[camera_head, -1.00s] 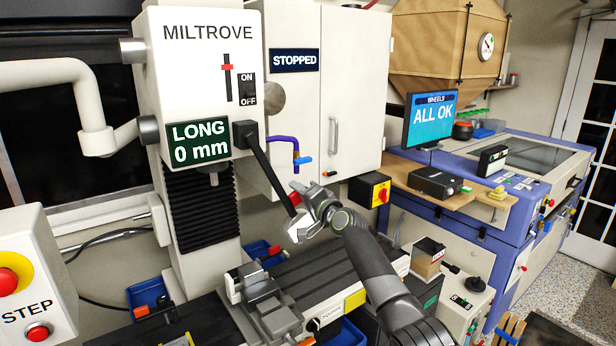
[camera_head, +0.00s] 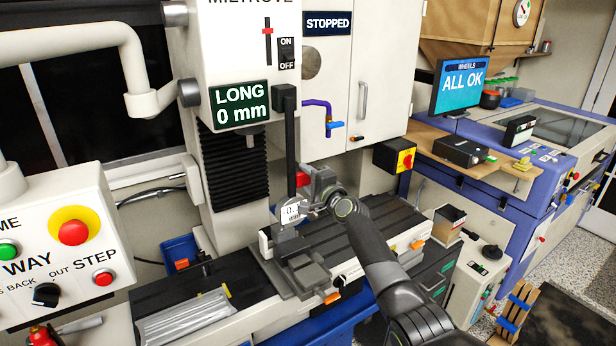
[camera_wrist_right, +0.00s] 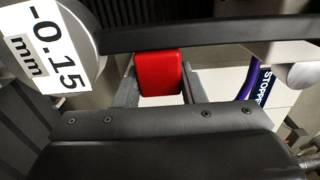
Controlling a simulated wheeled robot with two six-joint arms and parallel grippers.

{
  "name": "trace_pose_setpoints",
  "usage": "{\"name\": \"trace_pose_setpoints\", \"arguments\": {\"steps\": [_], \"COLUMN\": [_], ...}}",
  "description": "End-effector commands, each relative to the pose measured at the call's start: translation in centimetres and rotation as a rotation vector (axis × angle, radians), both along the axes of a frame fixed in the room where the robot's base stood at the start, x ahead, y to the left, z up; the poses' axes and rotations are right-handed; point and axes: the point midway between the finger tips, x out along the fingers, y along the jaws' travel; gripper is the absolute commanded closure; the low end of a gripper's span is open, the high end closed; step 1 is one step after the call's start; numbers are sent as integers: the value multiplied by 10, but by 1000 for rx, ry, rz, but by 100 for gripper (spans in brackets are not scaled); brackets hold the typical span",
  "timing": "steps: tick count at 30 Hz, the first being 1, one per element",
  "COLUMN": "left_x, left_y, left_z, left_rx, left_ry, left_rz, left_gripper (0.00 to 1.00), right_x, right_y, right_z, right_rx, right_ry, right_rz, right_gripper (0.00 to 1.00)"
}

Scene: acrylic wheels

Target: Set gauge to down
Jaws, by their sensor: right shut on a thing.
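The gauge is a dark bar (camera_head: 291,140) hanging almost straight down from a black block on the front of the MILTROVE machine head. Its round white display (camera_head: 290,212) is at the lower end, just above the vise (camera_head: 300,262). In the right wrist view the display (camera_wrist_right: 45,52) reads -0.15 mm. My right gripper (camera_head: 302,181) is shut on the gauge's red grip (camera_wrist_right: 158,72), with one finger on each side of it. Whether the display's tip touches anything below is hidden. My left gripper is not in view.
The machine table (camera_head: 350,230) runs under the gauge. A control box (camera_head: 50,245) with buttons stands at the left front. A purple hose (camera_head: 318,103) with a blue tap is right of the bar. The machine head screen (camera_head: 240,105) reads LONG 0 mm, and a sign (camera_head: 327,22) reads STOPPED.

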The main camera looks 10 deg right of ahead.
Motion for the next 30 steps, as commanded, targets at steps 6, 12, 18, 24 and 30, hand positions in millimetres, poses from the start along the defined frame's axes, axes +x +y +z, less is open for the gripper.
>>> {"name": "trace_pose_setpoints", "arguments": {"steps": [6, 12, 18, 24, 30], "left_x": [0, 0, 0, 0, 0], "left_y": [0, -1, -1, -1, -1], "left_z": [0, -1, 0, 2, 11], "left_rx": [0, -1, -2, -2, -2], "left_ry": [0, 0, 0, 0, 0], "left_rz": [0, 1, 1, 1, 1], "left_gripper": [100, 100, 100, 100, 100], "right_x": [-1, -1, -1, -3, -20], "right_y": [2, 2, 1, 0, -6], "right_z": [-5, -5, -3, -2, 0], "right_rx": [13, 11, 8, 6, 6], "right_ry": [12, 11, 7, 6, 4], "right_rz": [5, 4, 3, 2, 3], "right_gripper": [100, 44, 42, 42, 42]}}
